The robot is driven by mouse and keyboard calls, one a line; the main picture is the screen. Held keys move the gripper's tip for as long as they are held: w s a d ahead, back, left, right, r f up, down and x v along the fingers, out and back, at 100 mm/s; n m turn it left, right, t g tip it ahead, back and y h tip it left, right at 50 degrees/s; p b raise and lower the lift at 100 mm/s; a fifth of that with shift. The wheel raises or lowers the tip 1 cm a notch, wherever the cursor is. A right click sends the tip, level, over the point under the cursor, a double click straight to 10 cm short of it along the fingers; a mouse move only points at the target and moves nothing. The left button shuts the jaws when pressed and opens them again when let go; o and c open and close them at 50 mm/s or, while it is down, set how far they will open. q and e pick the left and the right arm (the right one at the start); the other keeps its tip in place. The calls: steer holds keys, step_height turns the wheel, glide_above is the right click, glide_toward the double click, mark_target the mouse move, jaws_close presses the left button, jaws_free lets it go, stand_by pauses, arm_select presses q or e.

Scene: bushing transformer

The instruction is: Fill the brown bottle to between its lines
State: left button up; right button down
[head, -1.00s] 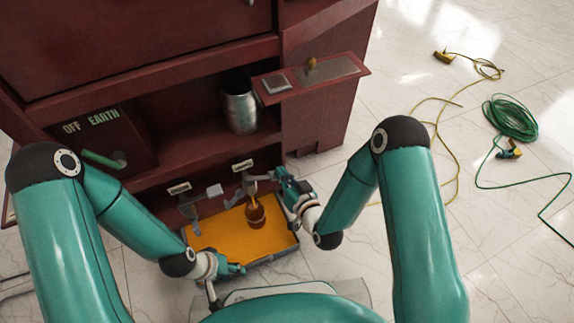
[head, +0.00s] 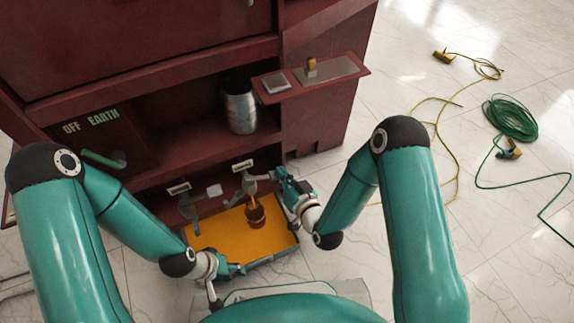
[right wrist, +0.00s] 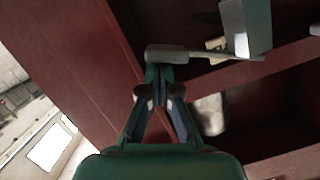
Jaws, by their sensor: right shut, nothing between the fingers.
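The brown bottle (head: 256,217) stands upright on the orange-floored tray (head: 212,240), under the right-hand tap (head: 246,184) of the dark red cabinet. A thin amber streak shows between the tap and the bottle's mouth. The bottle's lines and liquid level are too small to read. My right gripper (head: 275,175) is shut and empty beside that tap's handle. In the right wrist view its closed fingertips (right wrist: 158,76) are by a grey lever (right wrist: 185,54); I cannot tell whether they touch. My left gripper (head: 238,269) is low at the tray's front edge; its opening is unclear.
A second tap (head: 187,202) is on the left. A silver metal can (head: 239,108) stands in the cabinet's recess. A side shelf (head: 335,70) carries a small amber item (head: 311,67). A yellow cord and a green hose coil (head: 510,117) lie on the floor at right.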

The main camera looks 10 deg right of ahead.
steer(key=shift+s+a+f, duration=0.1)
steer(key=shift+s+f, duration=0.1)
steer(key=shift+f, duration=0.1)
steer(key=s+d+r+p, duration=0.4)
steer(key=s+d+r, duration=0.1)
steer(key=s, duration=0.3)
steer(key=shift+d+r, duration=0.4)
steer(key=shift+r, duration=0.25)
